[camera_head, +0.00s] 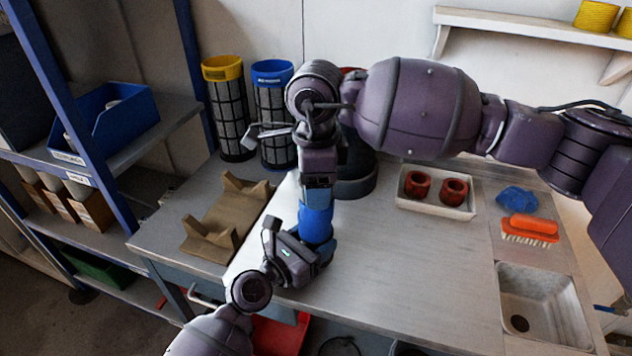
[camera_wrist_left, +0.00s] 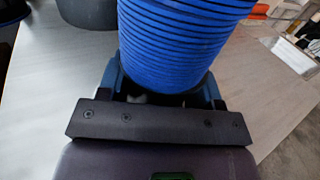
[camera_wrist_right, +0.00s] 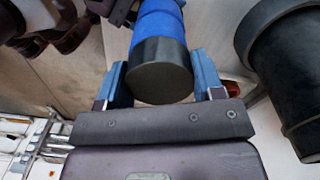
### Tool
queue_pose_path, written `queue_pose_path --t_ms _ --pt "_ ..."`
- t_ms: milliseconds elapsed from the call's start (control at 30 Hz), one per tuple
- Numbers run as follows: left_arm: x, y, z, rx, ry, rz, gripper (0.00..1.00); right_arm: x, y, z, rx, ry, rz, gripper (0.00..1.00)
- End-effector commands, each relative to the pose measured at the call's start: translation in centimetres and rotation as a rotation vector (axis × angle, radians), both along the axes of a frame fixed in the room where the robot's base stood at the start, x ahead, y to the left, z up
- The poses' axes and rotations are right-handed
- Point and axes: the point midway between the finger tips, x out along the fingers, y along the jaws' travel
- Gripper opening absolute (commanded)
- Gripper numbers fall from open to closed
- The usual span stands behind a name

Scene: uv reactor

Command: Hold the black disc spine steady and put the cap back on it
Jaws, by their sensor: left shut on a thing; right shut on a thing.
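The disc spine (camera_head: 316,222) shows as a blue, closely ribbed cylinder standing roughly upright above the bench. Its ribs fill the top of the left wrist view (camera_wrist_left: 185,40). My left gripper (camera_head: 312,248) is shut on its lower part, with one finger on each side. The black cap (camera_wrist_right: 160,75) is a short dark cylinder with a flat end face. My right gripper (camera_wrist_right: 163,82) comes from above and is shut on it. In the right wrist view the cap lines up with the blue column with no gap visible. I cannot tell whether it is seated.
A dark round housing (camera_head: 357,183) stands close behind the grippers. A tan cradle (camera_head: 215,222) is on the left, with yellow-topped (camera_head: 228,110) and blue-topped (camera_head: 273,115) cartridges behind. A tray (camera_head: 425,203) with red rings, a brush (camera_head: 530,228) and a sink (camera_head: 545,300) are right. The middle bench is clear.

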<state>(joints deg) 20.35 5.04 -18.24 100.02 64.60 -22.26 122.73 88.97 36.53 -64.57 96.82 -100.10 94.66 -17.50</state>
Motion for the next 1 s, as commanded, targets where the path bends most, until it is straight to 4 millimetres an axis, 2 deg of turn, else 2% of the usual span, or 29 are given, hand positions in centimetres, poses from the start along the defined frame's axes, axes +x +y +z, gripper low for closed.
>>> queue_pose_path --t_ms 200,233,400,767,867,1000 --pt "0.0 0.0 0.0 -0.001 0.001 0.000 0.00 0.0 0.0 0.0 0.000 0.000 -0.006 0.33" --pt "0.0 0.0 0.0 -0.001 0.001 0.000 0.00 0.0 0.0 0.0 0.000 0.000 -0.006 0.64" --pt "0.0 0.0 0.0 -0.001 0.001 0.000 0.00 0.0 0.0 0.0 0.000 0.000 -0.006 0.90" --pt "0.0 0.0 0.0 0.000 0.000 0.000 0.00 0.0 0.0 0.4 0.000 -0.001 -0.006 0.91" --pt "0.0 0.0 0.0 0.000 0.000 0.000 0.00 0.1 0.0 1.4 0.000 -0.003 -0.006 0.91" --pt "0.0 0.0 0.0 0.000 0.000 0.000 0.00 0.1 0.0 3.8 0.001 -0.005 -0.007 0.91"
